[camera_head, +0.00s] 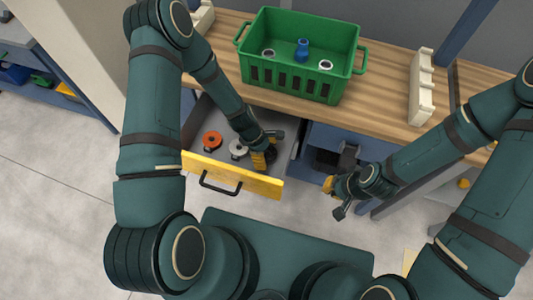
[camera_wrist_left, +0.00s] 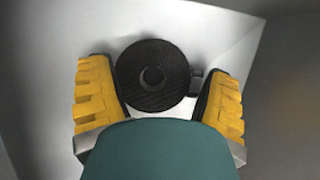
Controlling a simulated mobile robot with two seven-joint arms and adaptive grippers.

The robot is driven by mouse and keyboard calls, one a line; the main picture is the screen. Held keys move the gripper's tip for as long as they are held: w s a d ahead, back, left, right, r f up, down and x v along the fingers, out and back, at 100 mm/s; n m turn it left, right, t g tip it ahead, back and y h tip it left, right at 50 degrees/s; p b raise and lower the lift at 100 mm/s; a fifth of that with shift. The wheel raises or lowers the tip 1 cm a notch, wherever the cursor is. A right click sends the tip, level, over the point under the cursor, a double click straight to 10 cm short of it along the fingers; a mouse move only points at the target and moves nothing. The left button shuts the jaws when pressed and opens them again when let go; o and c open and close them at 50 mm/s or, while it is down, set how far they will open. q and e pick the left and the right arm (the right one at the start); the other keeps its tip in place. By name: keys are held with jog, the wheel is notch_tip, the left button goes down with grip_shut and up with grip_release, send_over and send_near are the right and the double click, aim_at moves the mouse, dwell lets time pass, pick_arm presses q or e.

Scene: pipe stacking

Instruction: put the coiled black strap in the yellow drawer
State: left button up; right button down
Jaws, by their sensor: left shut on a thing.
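The yellow drawer (camera_head: 232,176) is pulled out below the bench, with its black handle facing me. My left gripper (camera_head: 267,150) reaches down into its right part. The coiled black strap (camera_wrist_left: 153,75) is a round black coil with a hole in its middle. It sits between the yellow finger pads in the left wrist view, and my left gripper is shut on it. The drawer's pale floor and wall show around it there. Whether the coil touches the floor is unclear. My right gripper (camera_head: 338,195) hangs right of the drawer; its finger opening is unclear.
An orange ring-shaped coil (camera_head: 213,140) and a whitish one (camera_head: 238,149) lie in the drawer's left part. A green crate (camera_head: 297,88) with a blue piece and pale-rimmed items stands on the wooden bench (camera_head: 385,110). A cream rack (camera_head: 421,88) stands at right.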

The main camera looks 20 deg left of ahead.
pick_arm(q)
jog(key=o, duration=1)
jog(key=shift+f, duration=0.1)
jog(key=shift+a+r, duration=0.1)
jog(key=shift+r, duration=0.25)
jog(key=p+v, duration=0.2)
jog(key=v, duration=0.9)
jog(key=shift+r, duration=0.3)
jog(key=shift+p, duration=0.3)
